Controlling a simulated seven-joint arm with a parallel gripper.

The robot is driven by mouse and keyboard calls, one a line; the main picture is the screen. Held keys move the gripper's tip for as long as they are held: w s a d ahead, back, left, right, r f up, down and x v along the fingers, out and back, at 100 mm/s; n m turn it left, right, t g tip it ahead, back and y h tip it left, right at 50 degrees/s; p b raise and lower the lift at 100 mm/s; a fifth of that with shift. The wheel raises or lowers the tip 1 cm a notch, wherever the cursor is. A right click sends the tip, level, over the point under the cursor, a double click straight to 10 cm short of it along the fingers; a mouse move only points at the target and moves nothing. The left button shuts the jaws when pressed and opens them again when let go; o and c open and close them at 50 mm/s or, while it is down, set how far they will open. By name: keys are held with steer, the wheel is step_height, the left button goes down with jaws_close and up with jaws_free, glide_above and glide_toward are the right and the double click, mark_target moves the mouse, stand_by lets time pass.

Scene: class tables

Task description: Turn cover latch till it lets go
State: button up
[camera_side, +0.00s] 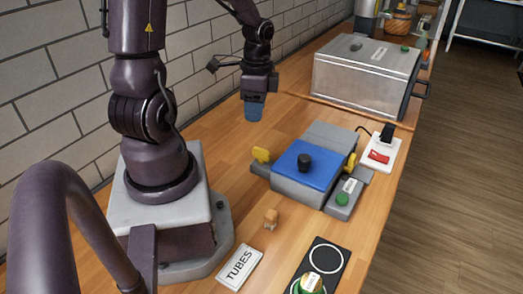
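A grey device with a blue cover (306,164) stands on the wooden table, right of the middle. A black knob (304,161) sits on top of the blue cover. Yellow parts, which look like latches, sit at the cover's left (261,155) and right (350,163) sides. The cover appears closed. My gripper (253,111) hangs pointing down, behind and to the left of the device, apart from it. Something blue shows at its fingertips; I cannot tell whether it is the fingers or a held object.
A green button (342,199) is on the device's front right. A switch box (381,156) with a red rocker stands to the right. A large metal box (367,67) is behind.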

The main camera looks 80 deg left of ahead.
mark_target(262, 150)
steer(key=f+m, duration=0.1)
steer(key=f, duration=0.3)
steer(key=w+f+m, duration=0.1)
steer(key=f+m, duration=0.1)
steer(key=f, duration=0.3)
steer(key=f+m, duration=0.2)
steer(key=f, duration=0.2)
steer(key=shift+w+a+f+t, duration=0.25)
steer(key=shift+w+t, duration=0.05)
steer(key=shift+t, duration=0.1)
steer(key=shift+c, duration=0.2)
jaws_close()
